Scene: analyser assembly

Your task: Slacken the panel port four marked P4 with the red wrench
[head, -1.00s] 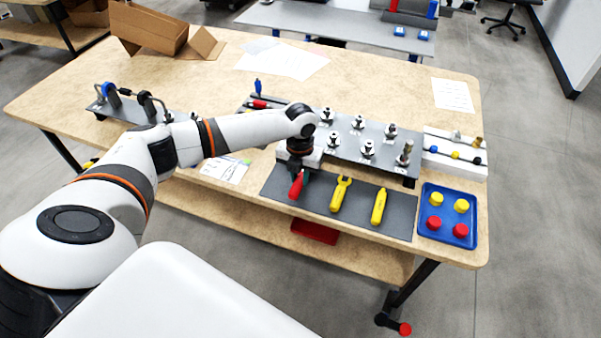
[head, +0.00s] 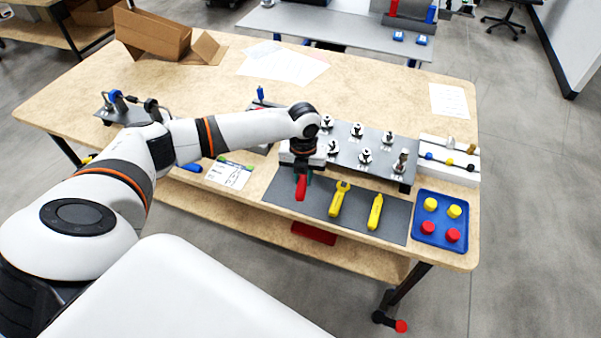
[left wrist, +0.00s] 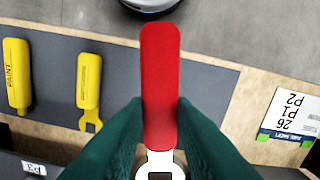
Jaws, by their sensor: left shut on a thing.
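The red wrench (head: 301,188) is between the green fingers of my left gripper (head: 302,173), which is shut on it over the front left of the grey mat (head: 320,202). In the left wrist view the red handle (left wrist: 160,85) points away from the fingers, and the metal end shows between them. The panel (head: 346,152) stands behind the mat with several metal ports on it. My forearm and hand hide its left part. Port labels are too small to read in the head view, so I cannot tell which is P4. A P3 label (left wrist: 34,168) shows in the left wrist view. My right gripper is not in view.
Two yellow tools (head: 339,198) (head: 375,212) lie on the mat to the right of the wrench. A blue tray (head: 418,232) with yellow and red caps is at the right edge. A white rack (head: 462,175) stands behind it. A labelled card (head: 229,175) lies left of the mat.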

